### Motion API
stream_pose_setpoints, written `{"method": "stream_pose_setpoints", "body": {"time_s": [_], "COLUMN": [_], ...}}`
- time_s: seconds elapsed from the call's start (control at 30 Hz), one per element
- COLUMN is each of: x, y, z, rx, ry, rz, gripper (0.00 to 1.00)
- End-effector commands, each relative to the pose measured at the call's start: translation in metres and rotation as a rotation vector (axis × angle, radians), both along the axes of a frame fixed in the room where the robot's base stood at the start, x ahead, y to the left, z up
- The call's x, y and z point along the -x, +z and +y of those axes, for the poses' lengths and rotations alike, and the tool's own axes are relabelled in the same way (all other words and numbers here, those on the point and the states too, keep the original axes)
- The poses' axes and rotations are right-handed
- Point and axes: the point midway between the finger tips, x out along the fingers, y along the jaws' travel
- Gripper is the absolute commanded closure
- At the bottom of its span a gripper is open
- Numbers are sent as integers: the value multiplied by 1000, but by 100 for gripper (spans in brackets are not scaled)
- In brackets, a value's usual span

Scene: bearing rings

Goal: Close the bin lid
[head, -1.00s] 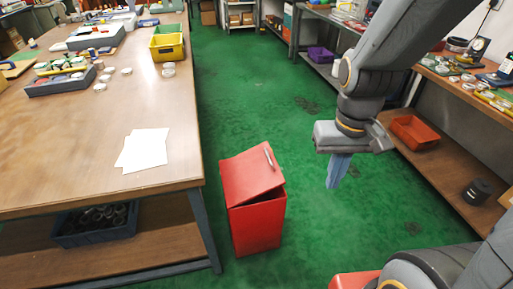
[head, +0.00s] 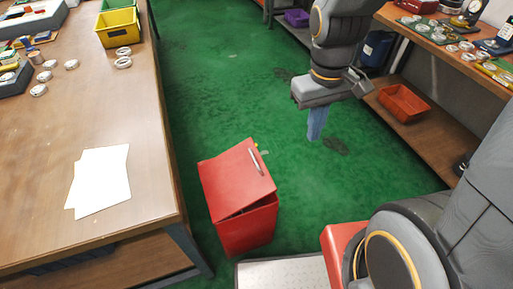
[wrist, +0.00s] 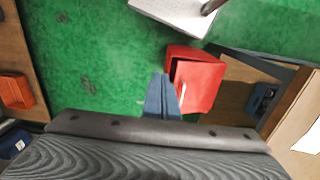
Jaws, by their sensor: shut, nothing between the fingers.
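The red bin (head: 247,228) stands on the green floor beside the left workbench. Its red lid (head: 237,182) is tilted partly open, with a dark gap along the edge nearest me and a pale bar handle (head: 256,162) near its right side. In the wrist view the bin (wrist: 178,52) and its lid (wrist: 203,82) lie just beyond my fingers. My gripper (head: 316,125) has blue fingers pointing down, shut and empty, to the right of the bin and apart from it in the head view.
The wooden workbench (head: 120,165) is close on the bin's left, with white paper (head: 100,181) on it. A shelf with an orange tray (head: 403,103) stands at the right. Green floor is clear between the bin and that shelf.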

Motion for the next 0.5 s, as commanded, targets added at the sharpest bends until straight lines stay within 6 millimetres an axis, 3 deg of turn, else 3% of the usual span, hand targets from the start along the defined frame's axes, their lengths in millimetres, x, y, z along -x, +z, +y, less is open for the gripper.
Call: {"method": "stream_pose_setpoints", "body": {"time_s": [0.1,0.3,0.5], "x": [-35,-85,-109], "y": [-14,-46,-73], "z": [34,102,154], "rx": [37,104,149], "ry": [371,1025,1456], "rz": [27,78,123], "gripper": [100,100,100]}}
